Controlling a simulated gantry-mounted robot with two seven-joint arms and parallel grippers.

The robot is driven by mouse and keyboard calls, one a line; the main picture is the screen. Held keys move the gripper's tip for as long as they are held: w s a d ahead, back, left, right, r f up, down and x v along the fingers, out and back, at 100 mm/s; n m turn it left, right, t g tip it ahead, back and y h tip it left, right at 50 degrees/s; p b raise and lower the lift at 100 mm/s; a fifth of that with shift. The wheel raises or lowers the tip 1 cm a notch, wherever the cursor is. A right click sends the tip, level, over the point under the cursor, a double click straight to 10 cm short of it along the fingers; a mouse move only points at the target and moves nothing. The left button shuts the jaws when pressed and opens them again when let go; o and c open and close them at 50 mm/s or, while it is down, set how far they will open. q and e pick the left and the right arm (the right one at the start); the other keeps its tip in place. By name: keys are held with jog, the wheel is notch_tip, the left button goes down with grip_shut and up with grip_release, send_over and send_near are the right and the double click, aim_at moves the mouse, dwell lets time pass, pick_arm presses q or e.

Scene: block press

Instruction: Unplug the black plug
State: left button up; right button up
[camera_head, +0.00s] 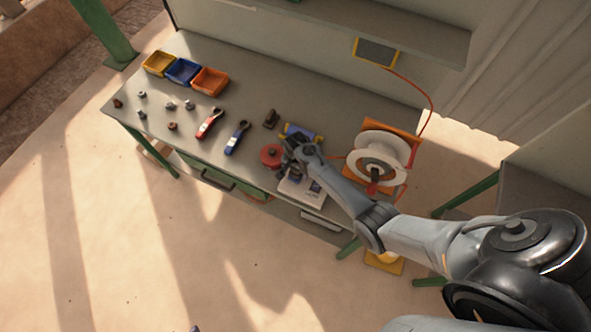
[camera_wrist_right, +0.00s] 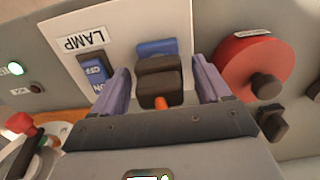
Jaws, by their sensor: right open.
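The black plug (camera_wrist_right: 158,84) sits at a blue socket (camera_wrist_right: 157,47) on a white panel labelled LAMP in the right wrist view. An orange cable end shows at its near side. My right gripper (camera_wrist_right: 164,82) is open, with one finger on each side of the plug and visible gaps between. In the head view my right gripper (camera_head: 290,148) is low over the right half of the workbench; it hides the plug there. My left gripper is not seen.
A blue rocker switch (camera_wrist_right: 92,70) is left of the plug, and a red disc (camera_wrist_right: 245,66) with a dark knob is right. A white reel (camera_head: 381,150) stands on the workbench's right. Colored bins (camera_head: 183,71) and tools (camera_head: 209,122) lie left.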

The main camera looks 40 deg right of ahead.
jog(key=c, duration=1.4)
jog(key=shift+r, duration=0.1)
jog(key=shift+r+p, duration=0.45)
jog(key=shift+p, duration=0.1)
jog(key=shift+r+p, duration=2.3)
jog(key=shift+r, duration=0.2)
